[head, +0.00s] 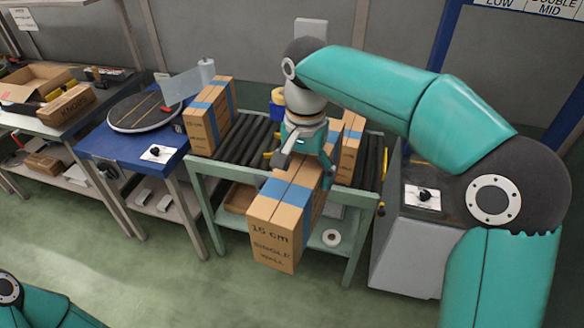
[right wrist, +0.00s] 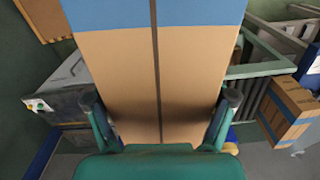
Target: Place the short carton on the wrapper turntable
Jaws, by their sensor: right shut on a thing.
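My right gripper (head: 305,168) is shut on a brown carton (head: 277,232) with blue tape, held tilted at the conveyor's front side. Its near end reads about "15 cm single wall". In the right wrist view the fingers (right wrist: 158,98) press on both sides of this carton (right wrist: 120,62). The wrapper turntable (head: 145,111) is a dark round disc on a blue table at left, bare of cartons. I cannot tell from the print alone which carton is the short one. Only a piece of my left arm shows at lower left; its gripper is out of view.
Another taped carton (head: 208,120) stands at the left end of the roller conveyor (head: 240,139); another (head: 352,145) stands behind my gripper. A bench (head: 60,118) with an open box (head: 35,84) is farther left.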

